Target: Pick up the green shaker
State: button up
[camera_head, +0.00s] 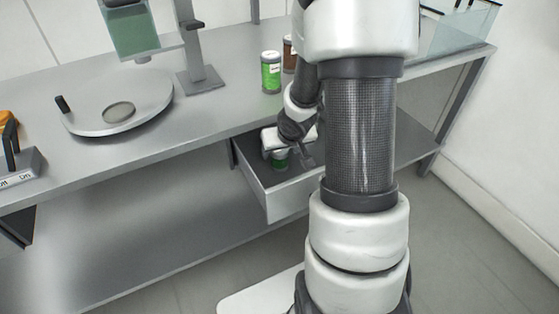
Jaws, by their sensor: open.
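A second small green container (280,162) is in the open drawer (290,197) below the table top. My gripper (282,152) is over the drawer, just above and around the top of this second container. It is open. Its fingertips are small and partly hidden, so I cannot tell whether they touch the container. The container's lower part is hard to make out.
A brown jar (289,55) stands behind the green shaker, partly hidden by my arm. A round grey plate (148,101) and a metal stand (201,82) are on the left. A glass box (458,32) is at the back right. The lower shelf (150,232) looks bare.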

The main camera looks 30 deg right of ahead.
jog(key=b+x, duration=0.2)
jog(key=x, duration=0.2)
jog(key=shift+s+f, duration=0.15)
jog(key=shift+f, duration=0.15)
jog(key=shift+r, duration=0.1)
jog(key=shift+c, duration=0.3)
jog(key=c, duration=1.1)
